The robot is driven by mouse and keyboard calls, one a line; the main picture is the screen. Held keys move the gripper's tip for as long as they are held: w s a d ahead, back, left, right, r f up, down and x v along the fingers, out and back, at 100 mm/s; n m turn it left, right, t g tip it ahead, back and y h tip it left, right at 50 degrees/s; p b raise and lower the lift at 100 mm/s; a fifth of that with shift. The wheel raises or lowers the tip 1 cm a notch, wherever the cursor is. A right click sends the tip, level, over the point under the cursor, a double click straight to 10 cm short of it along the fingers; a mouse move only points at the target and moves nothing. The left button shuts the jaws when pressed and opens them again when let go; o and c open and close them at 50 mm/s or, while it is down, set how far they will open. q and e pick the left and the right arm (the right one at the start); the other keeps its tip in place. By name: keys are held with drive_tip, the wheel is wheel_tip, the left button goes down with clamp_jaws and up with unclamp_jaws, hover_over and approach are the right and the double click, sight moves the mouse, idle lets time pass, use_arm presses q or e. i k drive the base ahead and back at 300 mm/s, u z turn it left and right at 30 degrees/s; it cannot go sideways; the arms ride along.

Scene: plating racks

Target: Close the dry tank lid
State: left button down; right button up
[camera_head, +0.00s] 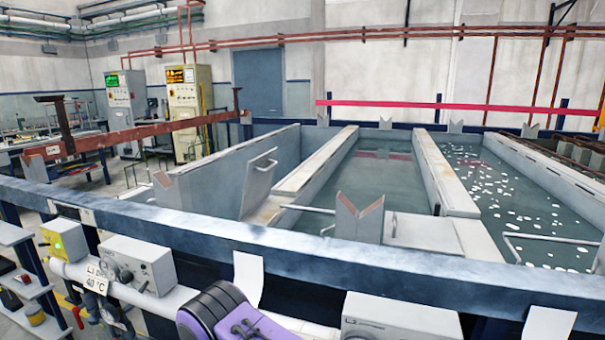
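The tank at the left (225,156) shows bare grey inner walls and no liquid that I can see, so it looks like the dry tank. A grey lid panel (258,188) with a bar handle stands steeply tilted up at its right side, so the lid looks open. The tank's floor is hidden behind the front beam. A black and purple part of mine shows at the bottom centre, in front of the beam. No gripper fingers are in view.
A long blue-grey beam (290,240) runs across the front, with V-shaped holders (358,218). The middle tank (372,180) and right tank (490,190) hold liquid. Control boxes (138,264) and a white pipe sit below the beam. A red-brown bar (130,134) lies at the left.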

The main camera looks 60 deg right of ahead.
sight(260, 170)
drive_tip(key=k, duration=0.2)
drive_tip(key=z, duration=1.1)
